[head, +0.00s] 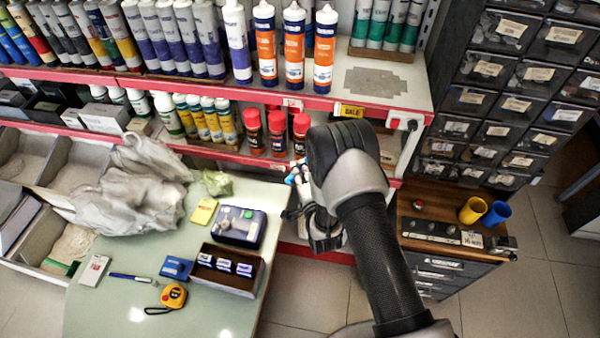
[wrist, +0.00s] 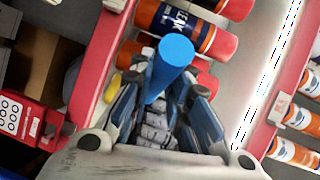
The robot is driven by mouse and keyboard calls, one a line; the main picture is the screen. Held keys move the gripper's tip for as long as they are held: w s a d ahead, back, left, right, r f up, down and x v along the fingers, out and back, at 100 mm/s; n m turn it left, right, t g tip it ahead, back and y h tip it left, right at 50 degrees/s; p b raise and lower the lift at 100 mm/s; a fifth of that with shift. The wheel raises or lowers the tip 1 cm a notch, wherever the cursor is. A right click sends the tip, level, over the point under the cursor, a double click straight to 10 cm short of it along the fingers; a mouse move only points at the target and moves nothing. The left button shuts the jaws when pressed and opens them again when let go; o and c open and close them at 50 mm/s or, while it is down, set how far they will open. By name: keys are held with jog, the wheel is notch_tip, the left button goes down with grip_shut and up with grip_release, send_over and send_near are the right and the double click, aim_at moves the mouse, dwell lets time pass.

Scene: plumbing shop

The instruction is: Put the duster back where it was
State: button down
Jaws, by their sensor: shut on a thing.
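My gripper (wrist: 167,88) is shut on a blue, round-ended cylinder (wrist: 176,52), which I take to be the duster. The cylinder stands out between the fingers, and its lower part is hidden by them. In the head view my arm covers most of the gripper. Small blue and white parts (head: 294,177) show at the left of my wrist, in front of the lower shelf. I cannot tell there which of them belong to the duster. In the wrist view, red-capped cans (wrist: 185,25) lie just beyond the cylinder.
Tubes and orange-labelled cartridges (head: 265,45) fill the upper shelf (head: 415,104). A bare stepped grey patch (head: 376,80) lies at its right. Below stand red-capped cans (head: 253,132). A table (head: 120,316) at left holds a tape measure (head: 174,296) and boxes. Drawers (head: 500,80) stand right.

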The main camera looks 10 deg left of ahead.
jog(key=shift+r, duration=0.15)
jog(key=shift+f, duration=0.25)
jog(key=c, duration=1.5)
grip_release()
jog(key=shift+r, duration=0.2)
jog(key=p+v, duration=0.2)
jog(key=v, duration=1)
